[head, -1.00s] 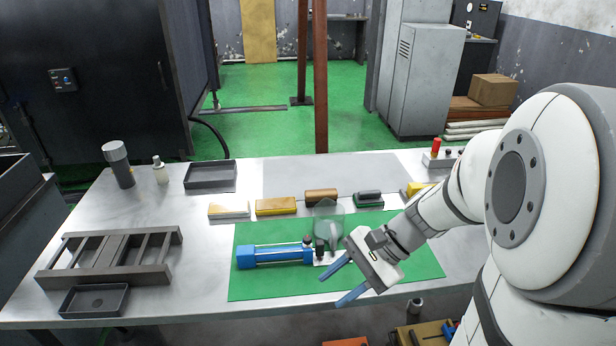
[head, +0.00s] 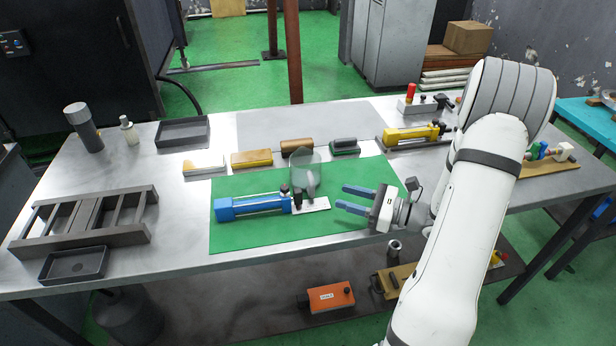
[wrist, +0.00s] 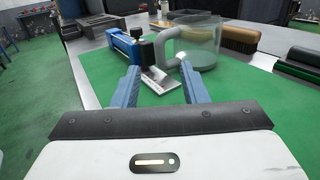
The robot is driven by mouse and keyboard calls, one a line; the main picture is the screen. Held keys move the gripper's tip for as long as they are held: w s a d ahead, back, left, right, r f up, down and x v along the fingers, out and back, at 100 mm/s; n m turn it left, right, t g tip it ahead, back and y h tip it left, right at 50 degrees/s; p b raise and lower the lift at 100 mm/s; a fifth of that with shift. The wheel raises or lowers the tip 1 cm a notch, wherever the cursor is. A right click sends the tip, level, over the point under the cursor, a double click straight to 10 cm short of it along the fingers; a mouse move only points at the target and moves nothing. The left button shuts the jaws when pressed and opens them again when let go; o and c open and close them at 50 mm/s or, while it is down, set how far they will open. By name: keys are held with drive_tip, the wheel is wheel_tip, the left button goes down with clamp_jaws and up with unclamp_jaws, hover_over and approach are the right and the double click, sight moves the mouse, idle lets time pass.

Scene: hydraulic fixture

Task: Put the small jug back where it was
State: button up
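The small jug (head: 307,165) is clear and see-through and stands upright on the green mat, behind the end of a blue cylinder unit. In the wrist view the jug (wrist: 203,45) stands ahead, with its handle on the left side, toward the gap between my fingers. My gripper (head: 341,198) is to the right of the jug in the head view, with its two blue fingers pointing left. In the wrist view my gripper (wrist: 160,70) is open and empty, and its fingertips appear short of the jug and its handle.
The blue cylinder unit (head: 252,206) with a metal end plate (head: 315,205) lies close to the jug on the green mat (head: 240,240). Several brushes and blocks, including a brown-topped brush (head: 297,147), line up behind. A dark tray (head: 183,132) is at the back left. The mat's front is clear.

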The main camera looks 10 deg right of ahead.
sight(307, 176)
drive_tip(key=shift+f+p+x, duration=0.15)
drive_tip(key=shift+p+x, duration=0.1)
drive_tip(key=shift+x, duration=1.65)
drive_tip(key=shift+f+p+x, duration=0.15)
drive_tip(key=shift+p+x, duration=0.1)
drive_tip(key=shift+x, duration=1.65)
drive_tip(key=shift+c, duration=0.4)
clamp_jaws()
